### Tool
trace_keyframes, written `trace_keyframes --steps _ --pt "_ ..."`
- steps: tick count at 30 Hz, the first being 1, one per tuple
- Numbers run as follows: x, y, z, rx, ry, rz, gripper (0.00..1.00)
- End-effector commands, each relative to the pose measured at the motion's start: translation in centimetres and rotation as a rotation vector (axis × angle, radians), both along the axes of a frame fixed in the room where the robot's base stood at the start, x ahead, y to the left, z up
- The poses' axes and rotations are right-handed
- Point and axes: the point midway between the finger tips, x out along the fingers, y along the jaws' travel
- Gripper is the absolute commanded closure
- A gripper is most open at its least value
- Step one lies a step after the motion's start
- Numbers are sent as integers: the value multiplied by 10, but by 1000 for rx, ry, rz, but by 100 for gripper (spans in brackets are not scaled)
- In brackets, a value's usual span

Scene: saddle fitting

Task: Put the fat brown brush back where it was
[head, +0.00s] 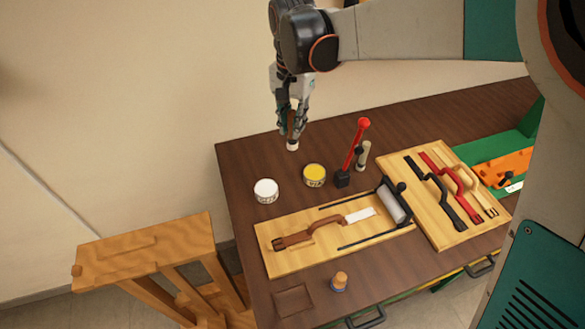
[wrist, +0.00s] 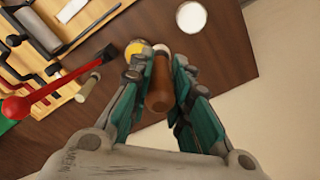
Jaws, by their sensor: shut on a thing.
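The fat brown brush (wrist: 160,85) is in my gripper (wrist: 158,98), which is shut on its brown handle. In the head view my gripper (head: 293,112) holds the brush (head: 292,133) with its pale tip (head: 292,146) pointing down, in the air above the far left part of the dark table (head: 240,160). Below and nearer lie a white pot (head: 266,190) and a yellow pot (head: 314,175). The yellow pot (wrist: 134,50) shows partly behind my gripper in the wrist view, and the white pot (wrist: 191,16) stands apart from it.
A red-handled tool (head: 357,148) stands beside a pale cylindrical piece (head: 363,155). A small knobbed item (head: 340,281) and a square patch (head: 293,301) are near the front.

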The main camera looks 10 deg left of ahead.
Motion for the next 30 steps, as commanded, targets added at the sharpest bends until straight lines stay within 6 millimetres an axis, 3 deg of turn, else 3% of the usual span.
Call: trace_keyframes --steps 16,30 --pt "0 0 -126 0 0 -1 100" --pt "0 0 -173 0 0 0 100"
